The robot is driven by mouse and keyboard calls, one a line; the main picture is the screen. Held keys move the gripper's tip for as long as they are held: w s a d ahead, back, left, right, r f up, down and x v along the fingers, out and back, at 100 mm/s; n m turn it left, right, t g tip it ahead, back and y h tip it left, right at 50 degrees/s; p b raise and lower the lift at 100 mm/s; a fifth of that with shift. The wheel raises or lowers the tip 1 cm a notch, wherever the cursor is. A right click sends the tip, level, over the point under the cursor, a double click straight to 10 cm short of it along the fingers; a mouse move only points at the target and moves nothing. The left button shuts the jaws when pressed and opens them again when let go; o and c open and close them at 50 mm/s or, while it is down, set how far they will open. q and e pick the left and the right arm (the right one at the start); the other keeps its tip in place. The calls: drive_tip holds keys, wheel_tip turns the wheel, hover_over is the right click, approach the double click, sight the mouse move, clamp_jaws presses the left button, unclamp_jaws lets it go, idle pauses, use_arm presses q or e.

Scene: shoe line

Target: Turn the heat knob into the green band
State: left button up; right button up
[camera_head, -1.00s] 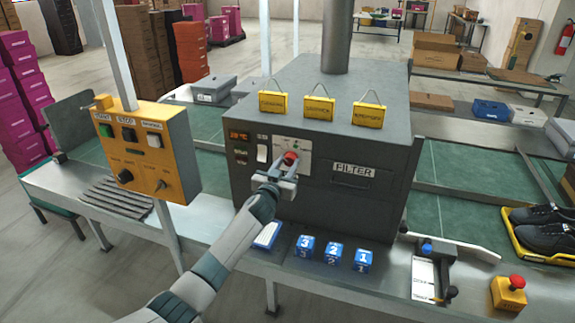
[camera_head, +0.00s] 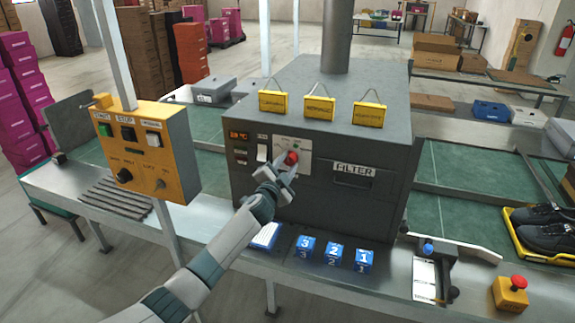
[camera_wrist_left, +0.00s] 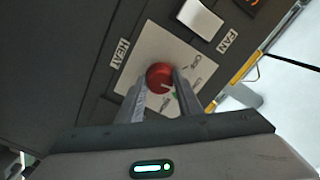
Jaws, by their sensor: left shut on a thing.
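The red heat knob (camera_head: 291,157) sits on a pale dial plate on the front of the dark grey oven (camera_head: 320,205). My right gripper is not in view.
A white fan switch (camera_head: 262,152) is left of the knob. A yellow control box (camera_head: 150,150) stands at the left. Blue numbered blocks (camera_head: 335,253) lie on the ledge below. A yellow box with a red button (camera_head: 510,292) is at the front right.

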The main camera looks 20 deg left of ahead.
use_arm(q)
drive_tip(key=m, duration=0.5)
drive_tip(key=shift+m, duration=0.3)
idle(0.4)
drive_tip(key=o, duration=1)
drive_tip(key=shift+o, duration=0.2)
